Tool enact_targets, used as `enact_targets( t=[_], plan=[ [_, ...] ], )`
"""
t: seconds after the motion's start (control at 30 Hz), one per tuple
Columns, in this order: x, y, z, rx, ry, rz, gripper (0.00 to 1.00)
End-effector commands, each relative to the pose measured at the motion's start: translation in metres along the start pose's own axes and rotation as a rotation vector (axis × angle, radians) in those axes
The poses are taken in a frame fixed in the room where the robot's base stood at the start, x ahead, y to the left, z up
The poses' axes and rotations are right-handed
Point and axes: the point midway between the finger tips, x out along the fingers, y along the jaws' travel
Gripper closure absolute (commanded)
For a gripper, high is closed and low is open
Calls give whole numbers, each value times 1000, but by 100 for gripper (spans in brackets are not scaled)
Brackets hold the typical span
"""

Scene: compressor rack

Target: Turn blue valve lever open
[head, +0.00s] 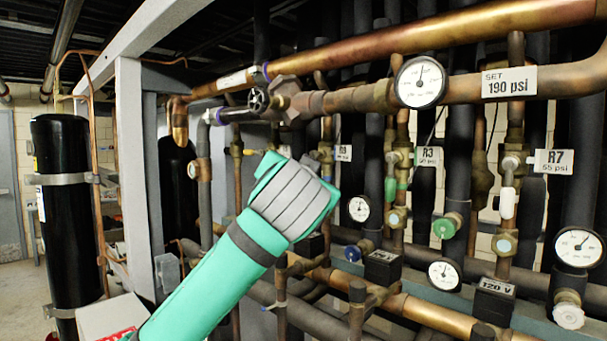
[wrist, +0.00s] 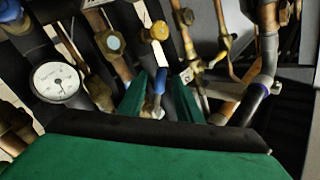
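The blue valve lever (wrist: 159,82) shows in the wrist view as a short, narrow blue handle. It lies between the two green fingers of my gripper (wrist: 161,76), with a gap visible on each side. The fingers stand apart and do not look closed on it. Below the lever is a small pale metal part, partly cut off by my gripper's body. In the head view my teal and grey arm end reaches up to the pipes. It hides the lever and the fingers there.
A white dial gauge (wrist: 57,82) is to the left. In the head view, gauges, a green valve (head: 446,226) and a blue knob (head: 353,254) crowd the rack right of my arm.

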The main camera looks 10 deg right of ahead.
Motion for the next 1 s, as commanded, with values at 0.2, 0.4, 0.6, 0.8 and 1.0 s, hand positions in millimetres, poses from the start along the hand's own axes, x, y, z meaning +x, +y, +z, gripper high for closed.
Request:
enact_targets(
  t=[0.2, 0.4, 0.6, 0.8, 1.0],
  plan=[
    [18, 0, 0, -1, 0, 0, 68],
    [20, 0, -1, 0, 2, 0, 68],
    [20, 0, -1, -1, 2, 1, 87],
    [20, 0, -1, -1, 1, 1, 100],
    [18, 4, -2, -63, -39, 27, 100]
  ],
)
